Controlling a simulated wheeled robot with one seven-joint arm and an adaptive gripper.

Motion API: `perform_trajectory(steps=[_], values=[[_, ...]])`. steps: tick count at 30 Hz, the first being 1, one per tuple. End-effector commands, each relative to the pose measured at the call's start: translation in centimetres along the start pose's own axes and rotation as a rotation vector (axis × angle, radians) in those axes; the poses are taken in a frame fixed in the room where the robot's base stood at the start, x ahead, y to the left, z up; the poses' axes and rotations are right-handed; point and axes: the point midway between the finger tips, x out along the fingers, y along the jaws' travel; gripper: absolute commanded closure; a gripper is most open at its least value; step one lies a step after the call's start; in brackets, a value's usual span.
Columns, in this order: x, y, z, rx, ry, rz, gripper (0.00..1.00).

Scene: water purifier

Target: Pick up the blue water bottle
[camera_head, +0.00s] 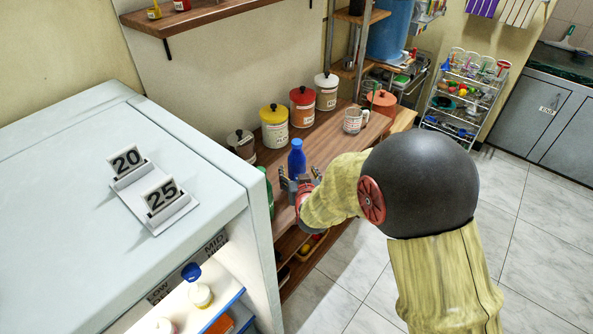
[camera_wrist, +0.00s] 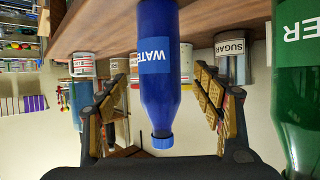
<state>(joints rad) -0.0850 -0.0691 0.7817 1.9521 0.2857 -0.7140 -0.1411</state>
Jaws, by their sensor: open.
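The blue water bottle (camera_head: 297,160) stands upright on the wooden counter (camera_head: 338,135) in the head view. In the wrist view, which is upside down, the bottle (camera_wrist: 159,75) has a light-blue "WATER" label and a blue cap. My gripper (camera_head: 296,184) is open at the bottle. In the wrist view the two fingers of my gripper (camera_wrist: 160,95) lie on either side of the bottle, with visible gaps. The bottle's lower part is partly hidden by my gripper in the head view.
A green bottle (camera_wrist: 300,95) stands close beside the blue one. A sugar canister (camera_wrist: 231,55), yellow canister (camera_head: 274,126), red canister (camera_head: 302,106) and white canister (camera_head: 326,91) stand behind. A mug (camera_head: 353,121) is farther right. The white cabinet (camera_head: 215,165) rises at left.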

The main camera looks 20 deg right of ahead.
Motion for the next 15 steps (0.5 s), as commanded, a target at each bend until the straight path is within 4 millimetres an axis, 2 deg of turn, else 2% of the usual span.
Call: perform_trajectory(steps=[9,15], values=[[4.3,0.0,0.3,0.001,-0.001,0.000,0.33],[4.8,0.0,0.0,0.001,0.001,0.000,0.33]])
